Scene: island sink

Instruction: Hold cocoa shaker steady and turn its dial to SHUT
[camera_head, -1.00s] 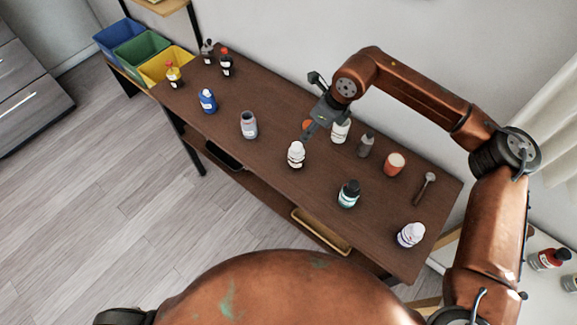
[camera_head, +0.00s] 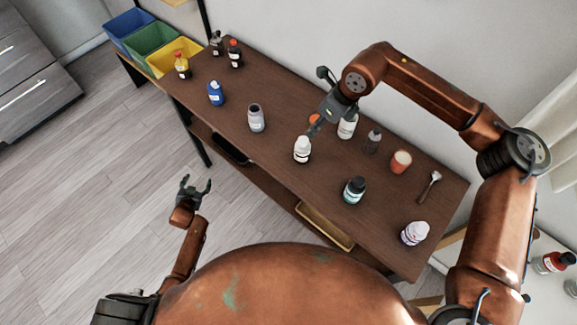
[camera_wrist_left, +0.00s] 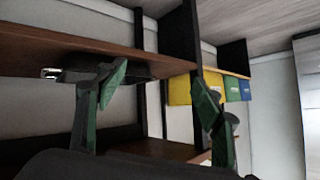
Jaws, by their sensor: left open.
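I cannot tell which container is the cocoa shaker, and no dial or SHUT mark is legible. A grey jar (camera_head: 257,118) and an orange-brown cup-like container (camera_head: 400,161) stand upright on the brown table (camera_head: 285,195). My left gripper (camera_head: 195,186) is open and empty, in front of the table's long near edge; its spread fingers show in the left wrist view (camera_wrist_left: 160,95). My right gripper (camera_head: 316,124) is over the table between a white bottle (camera_head: 303,150) and a white bottle farther back (camera_head: 347,128). Its fingers are too small to judge.
A teal bottle with a dark cap (camera_head: 354,190), a white bottle (camera_head: 414,234), a dark grey bottle (camera_head: 373,141) and a spoon (camera_head: 430,187) occupy the right part. A blue bottle (camera_head: 216,94) stands left. Blue, green and yellow bins (camera_head: 177,57) are beyond the left end.

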